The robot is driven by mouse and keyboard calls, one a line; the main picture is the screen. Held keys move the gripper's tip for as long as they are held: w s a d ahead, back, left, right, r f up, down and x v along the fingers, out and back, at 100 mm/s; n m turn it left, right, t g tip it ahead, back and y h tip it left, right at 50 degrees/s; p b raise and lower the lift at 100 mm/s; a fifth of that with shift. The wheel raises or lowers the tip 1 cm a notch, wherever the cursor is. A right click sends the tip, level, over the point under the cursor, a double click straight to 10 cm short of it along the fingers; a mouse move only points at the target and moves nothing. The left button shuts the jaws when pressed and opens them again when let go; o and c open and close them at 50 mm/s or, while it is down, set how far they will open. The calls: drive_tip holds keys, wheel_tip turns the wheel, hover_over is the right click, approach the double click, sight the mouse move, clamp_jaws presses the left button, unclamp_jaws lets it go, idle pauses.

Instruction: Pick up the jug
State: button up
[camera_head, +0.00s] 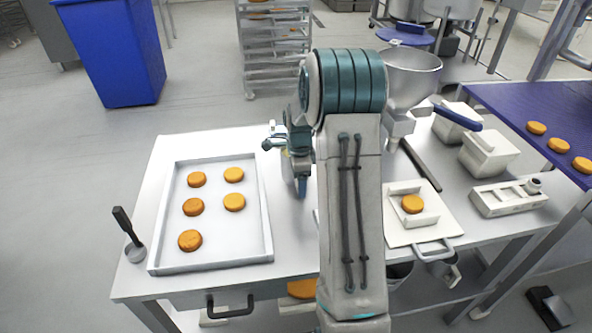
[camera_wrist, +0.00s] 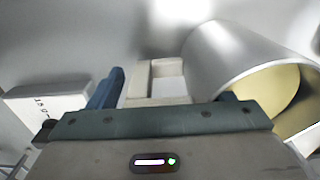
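A shiny metal round vessel (camera_wrist: 225,60), which I take to be the jug, lies across the right of the wrist view. Its open mouth faces right and shows yellow inside. I cannot make out a handle. In the head view I cannot pick it out for sure; my arm hides part of the table. My gripper (camera_wrist: 170,85) is open, with a blue finger on the left and a fingertip just showing on the right beside the vessel. Nothing is seen held. In the head view my gripper (camera_head: 301,185) is partly hidden, above the table beside the tray.
A tray (camera_head: 265,225) with several orange rounds stands on the table's left, a dark-handled tool (camera_head: 123,222) beside it. A board with one round (camera_head: 412,204), white bins (camera_head: 488,155), a white device (camera_head: 508,198) and a metal hopper (camera_head: 408,75) stand right. A blue conveyor (camera_head: 520,105) borders them.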

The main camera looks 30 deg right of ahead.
drive_tip(key=c, duration=1)
drive_tip(key=shift+r, duration=0.1)
drive_tip(key=c, duration=0.4)
drive_tip(key=shift+o, duration=0.2)
drive_tip(key=shift+r, duration=0.1)
